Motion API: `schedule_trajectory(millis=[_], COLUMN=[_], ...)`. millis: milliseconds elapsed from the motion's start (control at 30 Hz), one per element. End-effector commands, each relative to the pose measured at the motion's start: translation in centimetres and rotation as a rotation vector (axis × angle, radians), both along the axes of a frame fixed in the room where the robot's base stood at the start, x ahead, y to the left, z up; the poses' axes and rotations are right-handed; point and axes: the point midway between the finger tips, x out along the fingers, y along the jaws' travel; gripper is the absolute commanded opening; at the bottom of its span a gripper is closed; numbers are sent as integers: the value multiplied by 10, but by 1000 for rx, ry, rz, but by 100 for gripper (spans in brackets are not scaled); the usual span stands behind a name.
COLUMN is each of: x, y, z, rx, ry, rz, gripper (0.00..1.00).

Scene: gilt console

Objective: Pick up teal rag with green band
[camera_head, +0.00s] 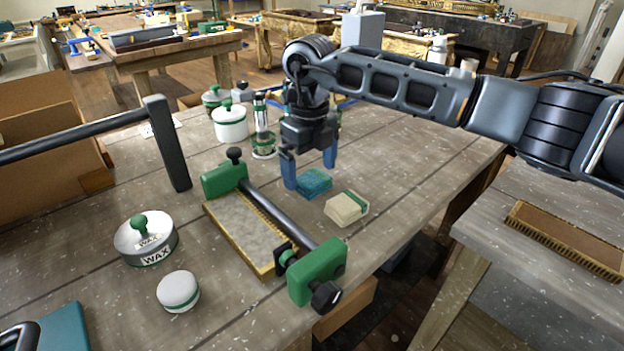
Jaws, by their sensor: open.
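The teal rag (315,183) lies folded on the wooden workbench (420,150), right of the middle of the picture. A green band is hard to make out on it at this size. My gripper (309,175) points down over the rag with its blue fingers apart. The left finger stands beside the rag's left edge and hides a little of it. The right finger is behind the rag's far right side. I cannot tell whether either finger touches it. Nothing shows held between the fingers.
A cream block with a green band (347,208) lies just in front of the rag. A green-ended clamp (273,230) on a brush-like board stands to the left. The bench's right side is clear.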

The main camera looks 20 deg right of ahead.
Motion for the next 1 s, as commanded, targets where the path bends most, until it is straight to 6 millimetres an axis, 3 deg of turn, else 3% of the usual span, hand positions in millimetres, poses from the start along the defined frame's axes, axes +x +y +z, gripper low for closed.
schedule_trajectory(millis=[133,367,1000], x=[0,0,0], y=[0,0,0], z=[-12,-13,-13], rx=[1,0,1], ry=[0,0,0], rz=[1,1,1], gripper=[100,100,42])
